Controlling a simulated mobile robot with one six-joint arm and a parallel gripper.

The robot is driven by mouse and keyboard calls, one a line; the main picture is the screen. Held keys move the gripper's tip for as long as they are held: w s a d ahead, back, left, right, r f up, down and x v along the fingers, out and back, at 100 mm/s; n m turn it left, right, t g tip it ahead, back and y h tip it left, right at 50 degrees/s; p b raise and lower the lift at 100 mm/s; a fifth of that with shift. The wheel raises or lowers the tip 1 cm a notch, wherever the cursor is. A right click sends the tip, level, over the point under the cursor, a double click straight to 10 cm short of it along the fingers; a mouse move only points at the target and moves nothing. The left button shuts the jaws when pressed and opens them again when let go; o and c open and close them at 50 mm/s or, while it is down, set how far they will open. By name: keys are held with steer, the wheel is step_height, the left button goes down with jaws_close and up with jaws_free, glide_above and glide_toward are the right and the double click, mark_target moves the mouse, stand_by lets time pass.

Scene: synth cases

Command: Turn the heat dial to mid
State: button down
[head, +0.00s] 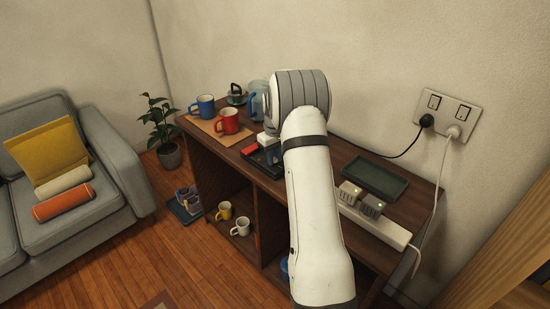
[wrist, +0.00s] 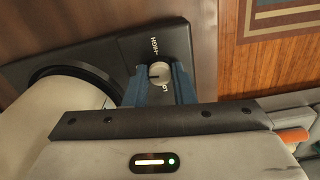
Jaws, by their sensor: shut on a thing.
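The heat dial (wrist: 159,73) is a small pale round knob on a dark base (wrist: 100,52) in the wrist view. HIGH is printed above it and a label that looks like LO below it. A short dark mark on the dial seems to point left. My gripper (wrist: 159,82) has its two blue fingers on either side of the dial, shut on it. In the head view my arm hides the dial, and the dark base (head: 266,161) shows only in part.
A blue mug (head: 203,107) and a red mug (head: 227,121) stand on a mat left of my arm. To the right are a dark green tray (head: 375,178) and a white power strip (head: 392,230) with plugs. A sofa (head: 70,190) stands at the left.

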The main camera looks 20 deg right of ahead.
steer(key=shift+n, duration=0.6)
steer(key=shift+r, duration=0.1)
steer(key=c, duration=1.2)
jaws_free()
step_height(320, 180, up, 7)
steer(key=shift+r+b, duration=0.2)
steer(key=shift+b, duration=0.2)
steer(key=shift+r, duration=0.15)
